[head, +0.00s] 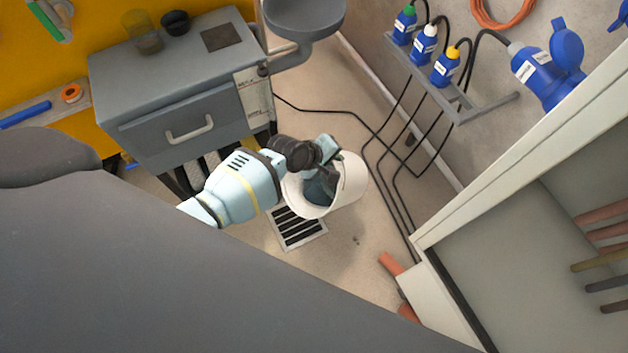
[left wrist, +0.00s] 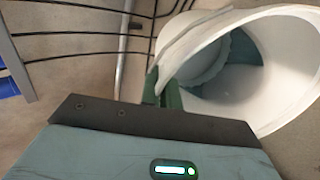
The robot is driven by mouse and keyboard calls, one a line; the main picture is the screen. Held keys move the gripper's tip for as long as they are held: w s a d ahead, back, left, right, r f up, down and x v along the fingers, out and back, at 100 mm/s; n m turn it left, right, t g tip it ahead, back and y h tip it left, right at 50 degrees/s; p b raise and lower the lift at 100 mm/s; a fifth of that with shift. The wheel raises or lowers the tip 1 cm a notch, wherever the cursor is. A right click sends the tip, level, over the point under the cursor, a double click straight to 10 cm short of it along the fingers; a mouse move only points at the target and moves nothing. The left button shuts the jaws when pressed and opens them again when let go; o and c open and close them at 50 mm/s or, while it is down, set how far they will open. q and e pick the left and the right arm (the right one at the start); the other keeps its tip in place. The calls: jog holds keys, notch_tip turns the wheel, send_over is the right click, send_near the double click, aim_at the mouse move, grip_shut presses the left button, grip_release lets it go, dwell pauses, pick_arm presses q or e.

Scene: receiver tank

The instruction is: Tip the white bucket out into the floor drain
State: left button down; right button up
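The white bucket (head: 351,182) is tilted well over above the floor, with its open mouth facing the lower left, toward the slotted floor drain (head: 298,228). The drain lies just below and left of the mouth; the bucket and my arm cover its upper part. My left gripper (head: 326,160) is shut on the bucket at the upper side of its mouth; I cannot tell whether on rim or handle. In the left wrist view the green fingers (left wrist: 165,95) meet a white edge of the bucket (left wrist: 290,60). The inside looks blue-green; whether liquid is there is unclear. My right gripper is out of view.
A grey drawer cabinet (head: 175,85) stands at the upper left. Black cables (head: 385,150) run down from blue plugs (head: 446,66) on a wall rack at the right. A white-framed panel (head: 520,150) and orange pipe pieces (head: 391,263) are at right. Floor beside the drain is clear.

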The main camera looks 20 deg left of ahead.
pick_arm(q)
jog(key=shift+s+a+r+t+h, duration=0.2)
jog(key=shift+r+t, duration=0.05)
jog(key=shift+r, duration=0.15)
jog(key=shift+s+a+r+t+h, duration=0.2)
jog(key=shift+r+t, duration=0.05)
jog(key=shift+r, duration=0.15)
jog(key=shift+s+a+r+t, duration=0.25)
jog(key=shift+s+r+t, duration=0.15)
jog(key=shift+s+a+r+h, duration=0.1)
jog(key=shift+s+r+h, duration=0.1)
jog(key=shift+r+h, duration=0.2)
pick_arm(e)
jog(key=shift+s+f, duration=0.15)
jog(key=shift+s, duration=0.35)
pick_arm(q)
jog(key=shift+f, duration=0.1)
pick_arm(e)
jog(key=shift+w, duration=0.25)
